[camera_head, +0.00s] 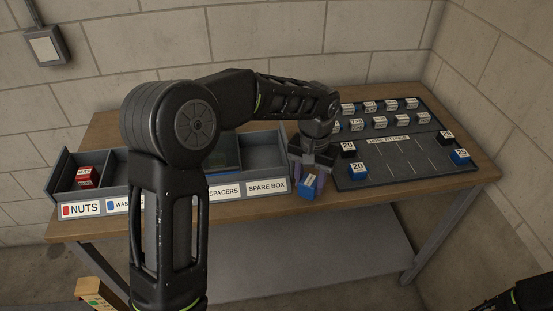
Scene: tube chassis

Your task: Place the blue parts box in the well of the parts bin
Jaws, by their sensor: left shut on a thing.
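The blue parts box (308,192), with a pale label on top, is between the fingers of my left gripper (311,177), at the front of the table just right of the bin. It looks tilted, and I cannot tell whether it touches the table. The grey parts bin (265,159) stands at the left of the table, with wells labelled NUTS, a partly covered "WAS…", SPACERS and SPARE BOX. My left arm hides its middle. The SPARE BOX well looks empty. My right gripper is out of view; only part of my right arm shows at the bottom right.
Red boxes (86,177) sit in the NUTS well. Something blue (225,153) shows in the well behind SPACERS. The table's front edge (400,193) is close to the held box.

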